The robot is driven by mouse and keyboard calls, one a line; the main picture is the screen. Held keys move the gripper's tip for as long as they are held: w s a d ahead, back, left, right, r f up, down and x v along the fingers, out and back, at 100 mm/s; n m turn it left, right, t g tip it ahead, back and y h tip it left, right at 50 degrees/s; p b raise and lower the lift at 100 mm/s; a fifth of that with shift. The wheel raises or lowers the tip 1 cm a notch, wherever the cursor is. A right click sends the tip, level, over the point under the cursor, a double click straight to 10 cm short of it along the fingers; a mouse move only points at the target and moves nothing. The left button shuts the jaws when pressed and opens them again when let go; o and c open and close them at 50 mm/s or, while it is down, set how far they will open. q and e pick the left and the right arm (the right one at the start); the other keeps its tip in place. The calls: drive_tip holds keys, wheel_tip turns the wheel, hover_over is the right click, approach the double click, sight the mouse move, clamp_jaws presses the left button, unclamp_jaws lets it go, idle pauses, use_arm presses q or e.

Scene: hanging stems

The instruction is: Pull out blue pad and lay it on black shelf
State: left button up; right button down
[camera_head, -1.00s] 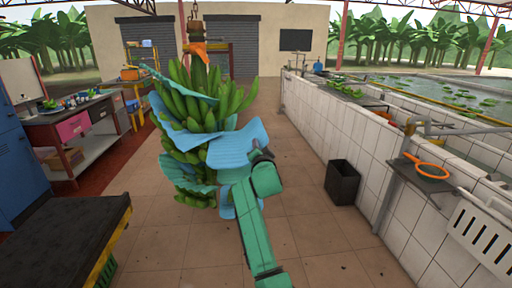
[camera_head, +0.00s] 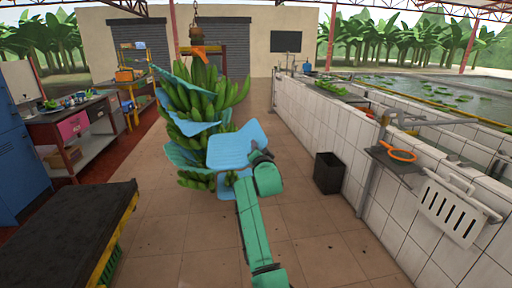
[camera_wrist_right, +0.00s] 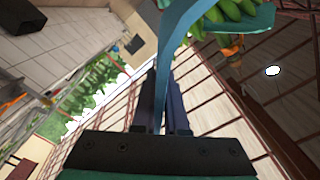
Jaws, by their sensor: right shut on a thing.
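A hanging banana bunch (camera_head: 195,110) has several blue pads (camera_head: 185,125) tucked between its layers. My right gripper (camera_head: 256,156) is shut on one blue pad (camera_head: 230,148) by its edge, at the right front of the bunch. In the right wrist view the fingers (camera_wrist_right: 165,105) pinch the pad (camera_wrist_right: 178,50), which is seen nearly edge-on. The held pad shows its broad face; whether it still touches the bunch I cannot tell. A black-topped shelf (camera_head: 60,230) with a yellow edge stands at lower left, empty. My left gripper is not in view.
A black bin (camera_head: 328,173) stands on the floor. A workbench (camera_head: 75,125) is at left. The tiled floor between is clear.

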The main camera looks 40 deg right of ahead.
drive_tip(key=shift+w+d+f, duration=0.1)
drive_tip(key=shift+w+d, duration=0.05)
drive_tip(key=shift+r+p, duration=0.45)
drive_tip(key=shift+r, duration=0.1)
drive_tip(key=shift+s, duration=0.25)
drive_tip(key=s+d+p, duration=0.4)
drive_tip(key=s+d, duration=0.4)
drive_tip(key=d, duration=0.6)
drive_tip(key=shift+s+d, duration=0.15)
drive_tip(key=shift+s, duration=0.25)
drive_tip(key=shift+f, duration=0.2)
